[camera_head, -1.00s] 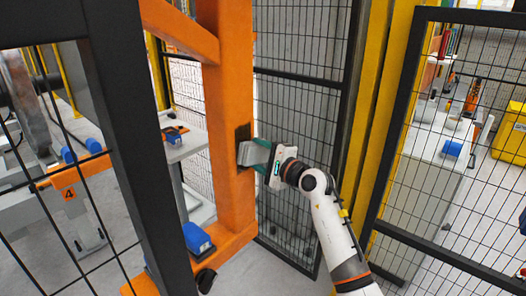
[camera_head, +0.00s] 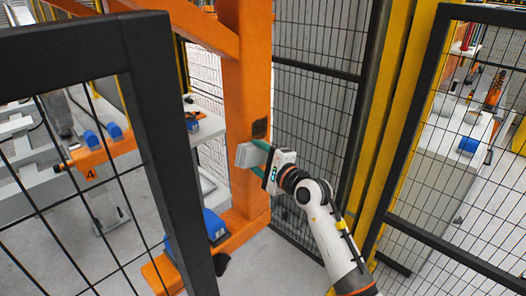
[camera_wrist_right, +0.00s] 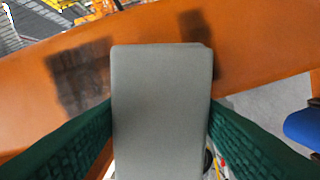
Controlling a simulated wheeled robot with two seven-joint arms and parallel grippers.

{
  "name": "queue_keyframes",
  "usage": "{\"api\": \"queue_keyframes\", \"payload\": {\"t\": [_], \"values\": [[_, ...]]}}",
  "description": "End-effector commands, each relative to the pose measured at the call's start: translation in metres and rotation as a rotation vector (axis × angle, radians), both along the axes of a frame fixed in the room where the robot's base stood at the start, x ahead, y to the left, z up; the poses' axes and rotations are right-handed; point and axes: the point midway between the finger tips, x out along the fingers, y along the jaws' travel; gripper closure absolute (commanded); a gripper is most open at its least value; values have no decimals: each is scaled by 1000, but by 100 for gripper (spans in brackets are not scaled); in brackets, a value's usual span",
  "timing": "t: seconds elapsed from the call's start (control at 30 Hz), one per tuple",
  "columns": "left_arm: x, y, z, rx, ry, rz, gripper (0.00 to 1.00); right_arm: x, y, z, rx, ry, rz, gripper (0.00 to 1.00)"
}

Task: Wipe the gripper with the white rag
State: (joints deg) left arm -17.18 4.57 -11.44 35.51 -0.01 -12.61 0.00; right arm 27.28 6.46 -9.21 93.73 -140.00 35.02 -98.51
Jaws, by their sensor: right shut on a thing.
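My right gripper (camera_head: 262,160) is shut on a grey, flat, block-like pad (camera_head: 247,155), held in front of the orange post (camera_head: 246,80). In the right wrist view the pad (camera_wrist_right: 162,110) sits between the two green textured fingers. I cannot tell whether it touches the post. A dark smudge (camera_head: 260,128) is on the post just above the pad. The wrist view shows dark stains to the left (camera_wrist_right: 80,78) and right (camera_wrist_right: 198,40) of the pad's far end. I see no white rag. My left gripper is not in view.
A black-framed mesh fence (camera_head: 160,130) stands close at the left. Another mesh panel (camera_head: 315,100) and a yellow post (camera_head: 400,110) stand behind and right of my right arm. A blue block (camera_head: 210,225) sits near the orange foot of the post.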

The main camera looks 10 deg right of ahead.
Motion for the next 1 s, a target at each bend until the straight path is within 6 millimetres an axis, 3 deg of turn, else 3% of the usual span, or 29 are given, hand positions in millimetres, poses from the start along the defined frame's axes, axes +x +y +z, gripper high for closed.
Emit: {"api": "queue_keyframes", "payload": {"t": [0.4, 1.0], "values": [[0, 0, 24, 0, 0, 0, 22, 0, 0, 29, -1, -3, 0, 67], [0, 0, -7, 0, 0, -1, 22, 23, -33, 26, -1, -3, 0, 67]]}}
